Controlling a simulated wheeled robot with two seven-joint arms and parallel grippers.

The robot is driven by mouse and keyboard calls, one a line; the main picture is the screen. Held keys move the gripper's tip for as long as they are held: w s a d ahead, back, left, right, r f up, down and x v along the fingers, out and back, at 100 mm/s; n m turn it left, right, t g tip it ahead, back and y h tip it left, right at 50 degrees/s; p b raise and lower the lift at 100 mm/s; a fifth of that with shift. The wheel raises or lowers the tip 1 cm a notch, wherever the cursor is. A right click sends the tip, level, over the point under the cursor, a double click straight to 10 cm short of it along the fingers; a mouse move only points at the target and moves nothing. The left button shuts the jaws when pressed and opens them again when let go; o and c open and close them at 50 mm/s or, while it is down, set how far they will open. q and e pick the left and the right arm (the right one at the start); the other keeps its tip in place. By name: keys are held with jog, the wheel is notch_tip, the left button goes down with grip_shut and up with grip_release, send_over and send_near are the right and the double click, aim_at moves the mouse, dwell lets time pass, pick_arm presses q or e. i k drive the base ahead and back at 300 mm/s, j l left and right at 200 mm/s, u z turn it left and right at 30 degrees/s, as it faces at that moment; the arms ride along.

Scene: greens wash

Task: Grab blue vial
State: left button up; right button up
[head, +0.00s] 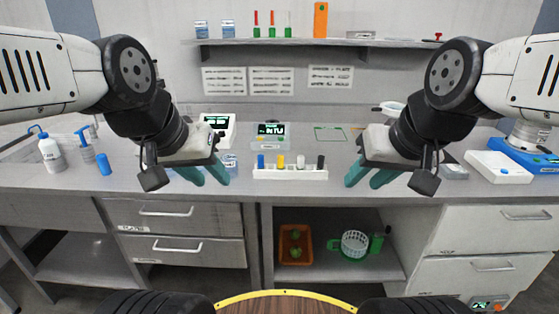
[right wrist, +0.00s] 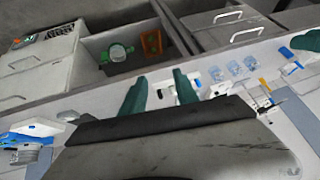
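A blue vial (head: 261,162) stands upright at the left end of a white rack (head: 290,174) on the counter, between my two grippers. The rack also holds a yellow, a white and a dark vial. My left gripper (head: 209,180) is to the left of the rack, with its teal fingers apart and nothing between them. My right gripper (head: 364,182) is to the right of the rack, also open and empty. Its spread fingers show in the right wrist view (right wrist: 160,92), where the rack lies partly hidden behind them.
A separate blue item (head: 103,164) stands at the left near a wash bottle (head: 48,150). A scale (head: 217,127) and a display device (head: 270,135) stand behind the rack. A shelf (head: 330,42) is on the wall. A white box (head: 498,166) is at the right.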

aim_at(260, 157)
jog(key=i+j, duration=0.1)
jog(key=j, duration=0.4)
jog(key=i+j, duration=0.1)
jog(key=j, duration=0.4)
jog(key=i+j, duration=0.1)
jog(key=j, duration=0.45)
jog(key=l+z, duration=0.05)
